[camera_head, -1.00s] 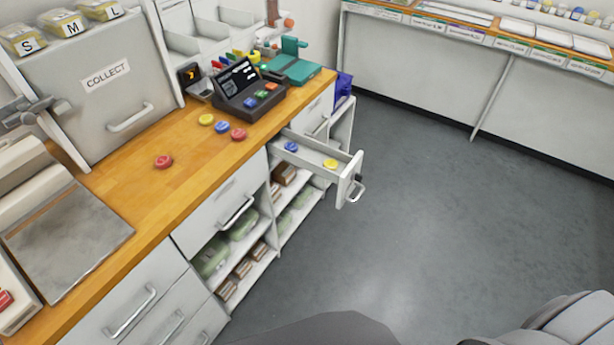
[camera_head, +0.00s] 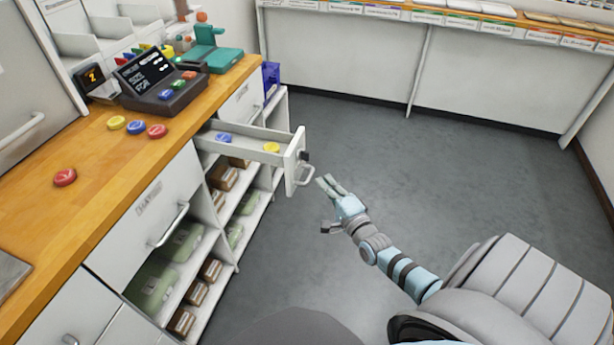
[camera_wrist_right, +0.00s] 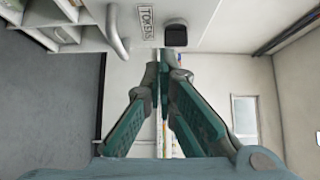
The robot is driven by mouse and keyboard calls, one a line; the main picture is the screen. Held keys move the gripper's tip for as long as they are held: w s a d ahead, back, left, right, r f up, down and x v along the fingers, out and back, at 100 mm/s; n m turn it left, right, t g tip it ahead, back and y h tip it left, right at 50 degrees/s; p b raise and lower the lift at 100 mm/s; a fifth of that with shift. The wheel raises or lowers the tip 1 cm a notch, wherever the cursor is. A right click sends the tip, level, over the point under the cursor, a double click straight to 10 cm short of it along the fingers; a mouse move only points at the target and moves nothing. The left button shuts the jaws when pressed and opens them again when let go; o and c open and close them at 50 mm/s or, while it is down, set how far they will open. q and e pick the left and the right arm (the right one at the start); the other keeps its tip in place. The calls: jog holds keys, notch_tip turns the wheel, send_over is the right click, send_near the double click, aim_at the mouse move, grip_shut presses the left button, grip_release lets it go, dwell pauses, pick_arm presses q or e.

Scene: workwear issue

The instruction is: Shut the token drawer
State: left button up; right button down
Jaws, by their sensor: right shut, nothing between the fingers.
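The token drawer (camera_head: 292,160) stands pulled out from the counter in the head view, with a blue token (camera_head: 223,138) and a yellow token (camera_head: 271,147) inside. Its white front carries a bar handle (camera_head: 304,177) and a dark square piece. In the right wrist view the drawer front (camera_wrist_right: 200,40) is close ahead, with a TOKENS label (camera_wrist_right: 145,22) and the handle (camera_wrist_right: 117,32). My right gripper (camera_head: 326,181) is shut and empty, just right of the drawer front; its fingertips meet in the wrist view (camera_wrist_right: 163,66). Contact cannot be told. My left gripper is out of view.
The wooden counter (camera_head: 60,215) holds a dark terminal (camera_head: 165,90) and several loose tokens. A closed drawer (camera_head: 150,210) with a handle and open shelves of packs lie below. The grey floor (camera_head: 420,170) right of the drawer is clear. A long rack stands behind.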

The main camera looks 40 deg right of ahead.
jog(key=w, duration=0.2)
jog(key=w+a+b, duration=0.1)
jog(key=w, duration=0.4)
jog(key=shift+a+f, duration=0.1)
jog(key=shift+a, duration=0.2)
